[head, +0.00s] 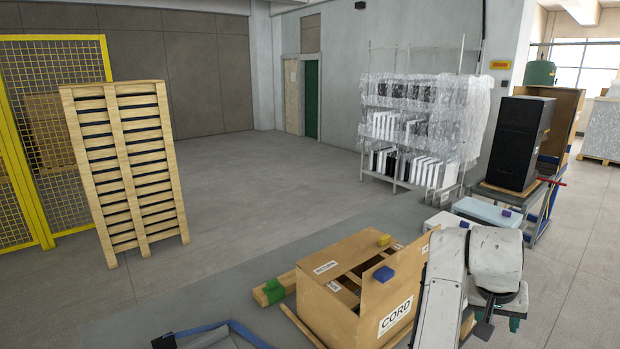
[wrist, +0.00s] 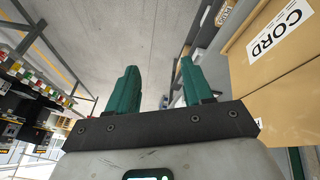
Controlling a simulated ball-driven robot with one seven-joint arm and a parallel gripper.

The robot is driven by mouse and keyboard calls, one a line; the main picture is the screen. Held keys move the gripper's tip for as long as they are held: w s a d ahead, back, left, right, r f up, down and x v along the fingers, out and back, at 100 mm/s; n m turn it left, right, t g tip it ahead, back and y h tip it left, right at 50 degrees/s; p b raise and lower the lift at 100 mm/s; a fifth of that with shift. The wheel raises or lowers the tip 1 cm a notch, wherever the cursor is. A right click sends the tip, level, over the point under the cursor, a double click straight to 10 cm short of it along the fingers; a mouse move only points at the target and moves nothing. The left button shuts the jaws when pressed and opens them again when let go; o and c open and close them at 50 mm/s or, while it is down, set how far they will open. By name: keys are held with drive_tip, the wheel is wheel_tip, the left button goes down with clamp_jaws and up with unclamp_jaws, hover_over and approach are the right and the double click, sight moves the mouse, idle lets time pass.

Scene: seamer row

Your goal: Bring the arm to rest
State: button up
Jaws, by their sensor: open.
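My gripper (wrist: 158,75) shows in the wrist view with two green fingers apart and nothing between them. Its fingers point toward open grey floor and the far side of the hall. In the head view my white arm is folded up at the lower right, beside the cardboard box marked CORD (head: 372,290). The same box is close on the right in the wrist view (wrist: 248,75), apart from the fingers. The gripper is mostly hidden behind the arm in the head view.
A tall pallet stack (head: 125,170) stands left by the yellow mesh fence (head: 50,100). A wrapped rack (head: 420,125) and a black cabinet (head: 518,142) stand right. The middle floor is clear.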

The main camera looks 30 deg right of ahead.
drive_tip(key=s+a+f+n+y, duration=0.1)
drive_tip(key=s+a+f+n, duration=0.2)
drive_tip(key=a+f, duration=0.4)
drive_tip(key=s+a+f+n+t+y, duration=0.1)
drive_tip(key=s+a+f+n, duration=0.3)
drive_tip(key=a, duration=0.9)
drive_tip(key=s+a+f+n+y, duration=0.2)
drive_tip(key=s+a+f+n, duration=0.2)
drive_tip(key=a+f, duration=0.6)
drive_tip(key=shift+f+n+t+y, duration=0.3)
drive_tip(key=shift+n+y, duration=0.1)
drive_tip(key=shift+n, duration=0.2)
